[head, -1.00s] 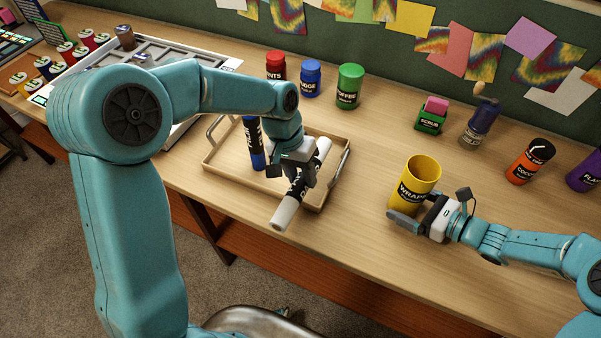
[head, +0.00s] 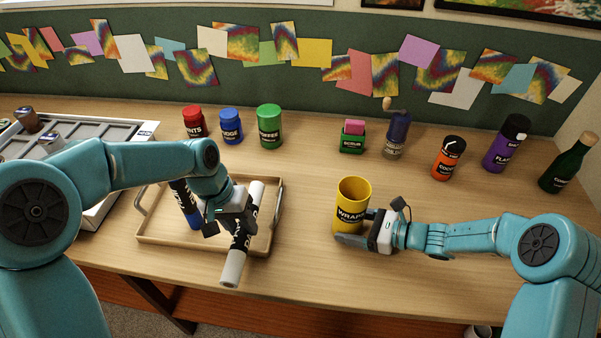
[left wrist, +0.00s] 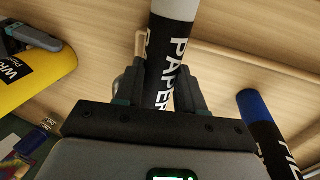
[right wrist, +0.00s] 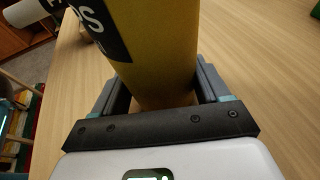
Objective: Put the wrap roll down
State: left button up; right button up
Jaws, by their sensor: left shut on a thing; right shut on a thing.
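A white roll with a black label (head: 232,266) is in my left gripper (head: 242,218), slanting over the front right of the wooden tray (head: 165,237). In the left wrist view the fingers close on its label, which reads "PAPER" (left wrist: 162,92). A yellow open-topped cylinder labelled "WRAPS" (head: 353,190) stands upright at the table's middle, with my right gripper (head: 362,230) shut around its lower part. In the right wrist view the fingers press both sides of the yellow cylinder (right wrist: 160,60). I cannot tell whether its base touches the table.
A blue roll (head: 185,205) leans in the tray's left part. Red (head: 193,122), blue (head: 231,127) and green (head: 269,126) jars stand behind. A scrub box (head: 353,137) and several bottles are at the back right. The table (head: 300,200) between tray and cylinder is clear.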

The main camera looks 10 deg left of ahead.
pick_arm(q)
jog(key=shift+a+r+n, duration=0.1)
jog(key=shift+r+n, duration=0.1)
jog(key=shift+n, duration=0.1)
jog(key=shift+w+r+n, duration=0.3)
jog(key=shift+w+r, duration=0.2)
jog(key=shift+w, duration=0.15)
jog(key=w+d+r+m, duration=0.15)
jog(key=w+d, duration=0.35)
jog(key=d, duration=0.9)
jog(key=x, duration=0.2)
jog(key=a+x, duration=0.1)
jog(key=x, duration=0.1)
jog(key=shift+d+f, duration=0.1)
jog(key=shift+f, duration=2.35)
